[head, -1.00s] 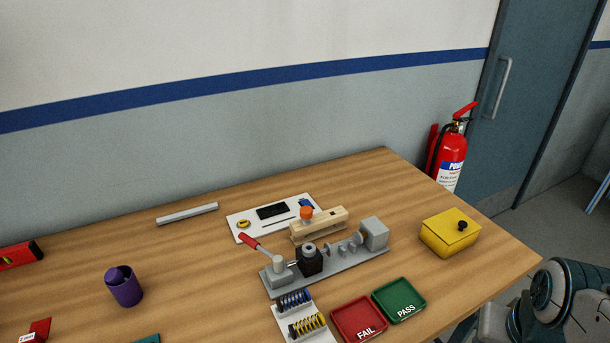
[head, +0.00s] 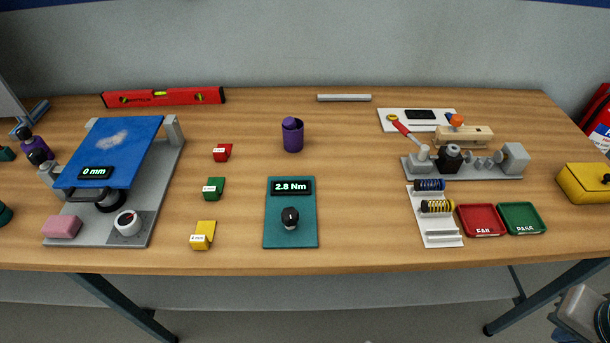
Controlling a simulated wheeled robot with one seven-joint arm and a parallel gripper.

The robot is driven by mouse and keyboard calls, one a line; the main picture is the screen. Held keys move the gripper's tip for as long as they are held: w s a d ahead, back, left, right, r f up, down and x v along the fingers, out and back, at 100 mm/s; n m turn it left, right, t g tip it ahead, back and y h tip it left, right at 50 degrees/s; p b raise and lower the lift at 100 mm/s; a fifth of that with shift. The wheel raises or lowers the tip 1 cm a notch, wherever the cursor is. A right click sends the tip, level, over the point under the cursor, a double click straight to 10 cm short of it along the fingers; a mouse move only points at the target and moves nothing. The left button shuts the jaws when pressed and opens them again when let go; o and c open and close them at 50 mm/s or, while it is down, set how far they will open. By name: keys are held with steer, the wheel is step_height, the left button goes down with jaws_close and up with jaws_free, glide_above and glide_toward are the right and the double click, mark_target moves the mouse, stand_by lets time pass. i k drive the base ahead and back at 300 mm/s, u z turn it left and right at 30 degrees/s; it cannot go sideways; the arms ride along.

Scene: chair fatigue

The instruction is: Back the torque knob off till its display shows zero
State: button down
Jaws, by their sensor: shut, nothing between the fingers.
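The torque knob (head: 290,215) is a small black knob standing on the front part of a teal plate (head: 278,238). A black display (head: 291,187) lies behind the knob on the same plate and reads 2.8 Nm. Nothing touches the knob or covers the display. Part of my arm shows at the lower right edge of the head view, well away from the knob. My gripper's fingers are not in view.
Red, green and yellow blocks (head: 202,235) stand left of the teal plate. A purple cup (head: 292,137) stands behind it. A spring rack (head: 443,241) and red and green trays (head: 521,232) lie to the right. The wood around the plate is clear.

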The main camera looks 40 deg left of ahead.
mark_target(290, 216)
steer(key=u, duration=0.35)
steer(key=i, duration=0.4)
steer(key=u, duration=2.15)
